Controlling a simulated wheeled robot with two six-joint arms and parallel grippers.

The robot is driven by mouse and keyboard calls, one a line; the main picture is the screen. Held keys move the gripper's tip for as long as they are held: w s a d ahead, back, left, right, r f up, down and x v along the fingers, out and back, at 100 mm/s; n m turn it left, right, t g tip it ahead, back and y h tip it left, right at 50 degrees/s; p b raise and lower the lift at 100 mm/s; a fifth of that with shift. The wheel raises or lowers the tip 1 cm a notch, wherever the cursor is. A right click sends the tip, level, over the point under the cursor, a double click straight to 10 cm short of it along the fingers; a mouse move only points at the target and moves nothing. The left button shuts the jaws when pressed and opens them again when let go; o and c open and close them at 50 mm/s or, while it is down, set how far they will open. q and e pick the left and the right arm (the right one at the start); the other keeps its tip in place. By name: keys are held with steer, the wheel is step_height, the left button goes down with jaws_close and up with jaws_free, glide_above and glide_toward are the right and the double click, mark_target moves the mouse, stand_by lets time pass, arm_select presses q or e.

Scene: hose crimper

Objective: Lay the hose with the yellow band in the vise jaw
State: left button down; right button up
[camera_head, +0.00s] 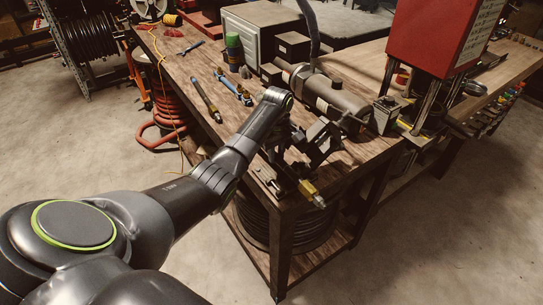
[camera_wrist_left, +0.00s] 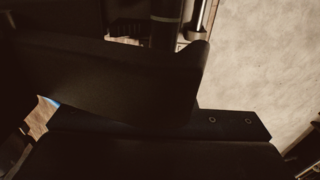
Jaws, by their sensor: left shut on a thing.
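My left arm reaches over the near corner of the wooden workbench in the head view. Its gripper (camera_head: 304,154) is shut on the hose with the yellow band (camera_head: 308,189). The hose slants down to the right, its yellow band and metal tip past the bench edge. The fingers and the dark hose body blend together, so the exact grip is hidden. Metal vise parts (camera_head: 268,177) show beside the gripper at the bench corner. Whether the hose touches the jaw cannot be told. In the left wrist view, dark gripper parts (camera_wrist_left: 120,80) fill most of the picture. My right gripper is out of view.
A cylindrical machine (camera_head: 330,98) stands behind my gripper, and a red box (camera_head: 440,35) is at the right. Coiled hose lies on the lower shelf.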

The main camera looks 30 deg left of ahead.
arm_select(q)
steer(key=shift+w+d+f+b, duration=0.25)
steer(key=shift+w+f+b, duration=0.25)
steer(key=shift+w+d+f+b, duration=0.25)
steer(key=shift+w+f+b, duration=0.2)
steer(key=shift+f, duration=0.5)
steer(key=shift+f, duration=0.15)
steer(key=c, duration=1.3)
jaws_free()
steer(key=shift+o, duration=0.8)
